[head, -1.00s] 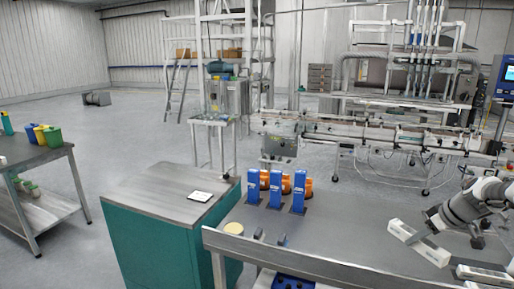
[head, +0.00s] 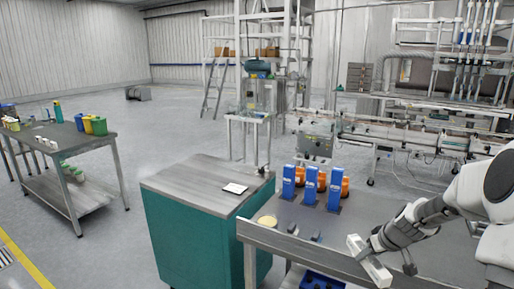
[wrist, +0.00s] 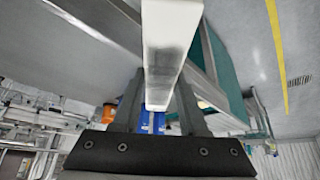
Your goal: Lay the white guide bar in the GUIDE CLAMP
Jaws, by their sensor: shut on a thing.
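The white guide bar (head: 369,262) is a long, square-edged white piece, held over the front edge of the grey bench. It also fills the upper middle of the wrist view (wrist: 170,45). My gripper (wrist: 158,98) is shut on it, with a dark finger on each side. In the head view my gripper (head: 378,252) is at the bench's front right. Two small dark fittings (head: 293,229) (head: 316,236) sit near the bench's front left. No label is readable, so I cannot tell if they are the GUIDE CLAMP.
The grey bench (head: 345,225) carries several blue upright units (head: 310,186) with orange parts behind, and a pale round disc (head: 267,220). A teal cabinet (head: 200,235) stands left of it. A blue crate (head: 322,282) is under the bench. Floor is free further left.

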